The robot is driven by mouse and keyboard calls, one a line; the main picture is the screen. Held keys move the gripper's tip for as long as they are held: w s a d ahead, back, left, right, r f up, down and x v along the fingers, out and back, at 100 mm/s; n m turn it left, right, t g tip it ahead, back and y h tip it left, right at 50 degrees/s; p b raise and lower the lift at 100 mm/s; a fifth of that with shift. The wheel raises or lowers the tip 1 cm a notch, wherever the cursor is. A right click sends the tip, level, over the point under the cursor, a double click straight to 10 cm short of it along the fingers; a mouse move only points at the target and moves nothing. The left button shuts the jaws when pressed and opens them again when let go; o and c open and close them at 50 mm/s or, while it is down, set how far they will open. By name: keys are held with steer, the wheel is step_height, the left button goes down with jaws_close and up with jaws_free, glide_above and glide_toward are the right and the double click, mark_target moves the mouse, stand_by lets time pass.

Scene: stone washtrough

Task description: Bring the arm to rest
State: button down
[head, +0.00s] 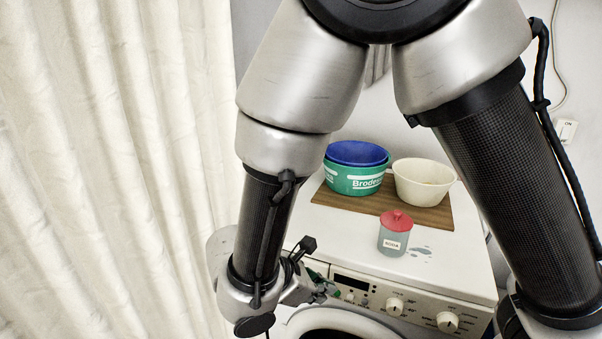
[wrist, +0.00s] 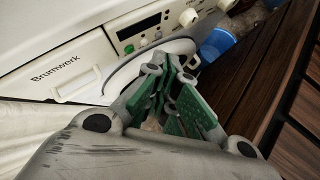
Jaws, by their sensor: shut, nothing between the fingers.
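My arm is bent in front of the head camera and fills much of that view. My gripper (head: 326,291) hangs low in front of the washing machine (head: 470,275), by the left part of its control panel. In the wrist view my gripper (wrist: 172,68) shows green finger pads drawn together at the tips, with nothing held between them. It points toward the machine's front, near the round door (wrist: 125,72). Whether it touches the machine I cannot tell.
On the machine stand a green tub (head: 352,183) with a blue one (head: 357,152) in it and a cream bowl (head: 422,183), on a brown board (head: 328,196). A red-lidded grey jar (head: 393,238) stands in front. A curtain (head: 110,170) hangs left. A blue container (wrist: 218,44) stands low beside dark planks (wrist: 262,85).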

steer(key=s+d+r+m+y, duration=0.2)
steer(key=d+r+m+y, duration=0.1)
steer(key=d+r+m, duration=0.8)
steer(key=s+d+r+m+y, duration=0.2)
steer(key=d+r+m+y, duration=0.2)
steer(key=d+r+m, duration=0.7)
steer(key=d+r, duration=0.2)
steer(key=d, duration=0.8)
steer(key=shift+s+d+r, duration=0.15)
steer(key=shift+s+d, duration=0.1)
steer(key=shift+s, duration=0.15)
